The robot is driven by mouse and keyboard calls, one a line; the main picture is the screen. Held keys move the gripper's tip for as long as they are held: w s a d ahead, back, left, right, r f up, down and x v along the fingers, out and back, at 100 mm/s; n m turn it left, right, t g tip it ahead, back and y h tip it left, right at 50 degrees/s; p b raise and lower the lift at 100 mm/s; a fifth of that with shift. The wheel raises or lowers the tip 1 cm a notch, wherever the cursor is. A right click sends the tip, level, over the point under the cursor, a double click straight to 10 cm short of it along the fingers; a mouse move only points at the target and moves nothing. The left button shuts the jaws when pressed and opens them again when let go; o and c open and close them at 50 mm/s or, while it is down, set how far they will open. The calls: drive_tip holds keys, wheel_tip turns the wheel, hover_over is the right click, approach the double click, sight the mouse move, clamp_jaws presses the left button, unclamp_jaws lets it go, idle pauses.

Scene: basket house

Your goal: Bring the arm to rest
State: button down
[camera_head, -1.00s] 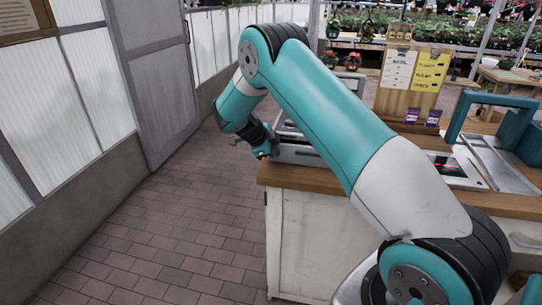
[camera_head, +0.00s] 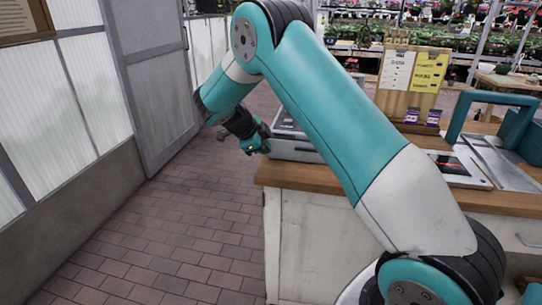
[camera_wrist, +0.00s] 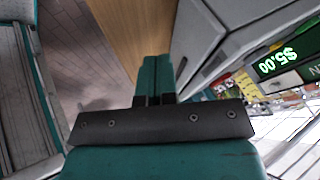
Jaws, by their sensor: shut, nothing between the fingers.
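My teal arm reaches up from the lower right of the head view, bends over near the top, and comes down to my gripper (camera_head: 258,141). The gripper hangs beside the left end of the counter, close to the grey metal device (camera_head: 295,148) on it. I cannot tell whether they touch. In the wrist view the two teal fingers (camera_wrist: 157,72) lie together, shut and empty. They point toward the brown wooden counter top (camera_wrist: 140,30).
The wooden counter (camera_head: 310,178) carries a sign board (camera_head: 408,82), purple packets (camera_head: 433,117) and a teal-handled basket (camera_head: 490,97). A lit price display (camera_wrist: 275,60) shows in the wrist view. The brick floor (camera_head: 170,225) left of the counter is clear up to the panelled wall (camera_head: 90,95).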

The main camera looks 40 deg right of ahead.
drive_tip(key=s+a+r+n+t+y, duration=0.1)
drive_tip(key=s+a+r+n+y, duration=0.2)
drive_tip(key=s+a+r+n, duration=0.35)
drive_tip(key=s+a+r+n+t+y, duration=0.15)
drive_tip(key=s+a+r+n, duration=0.25)
drive_tip(key=a+n, duration=0.5)
drive_tip(key=s+a+n+g+y, duration=0.1)
drive_tip(key=s+a+n+y, duration=0.1)
drive_tip(key=s+a+n, duration=0.2)
drive_tip(key=s+a+r+n+y, duration=0.1)
drive_tip(key=s+a+n, duration=0.3)
drive_tip(key=s+n, duration=0.4)
drive_tip(key=s+a+r+n+g+y, duration=0.1)
drive_tip(key=s+a+n+y, duration=0.3)
drive_tip(key=s, duration=0.7)
drive_tip(key=shift+s+n+g+b, duration=0.15)
drive_tip(key=shift+n+g+b, duration=0.2)
drive_tip(key=shift+n, duration=0.7)
drive_tip(key=shift+a, duration=0.1)
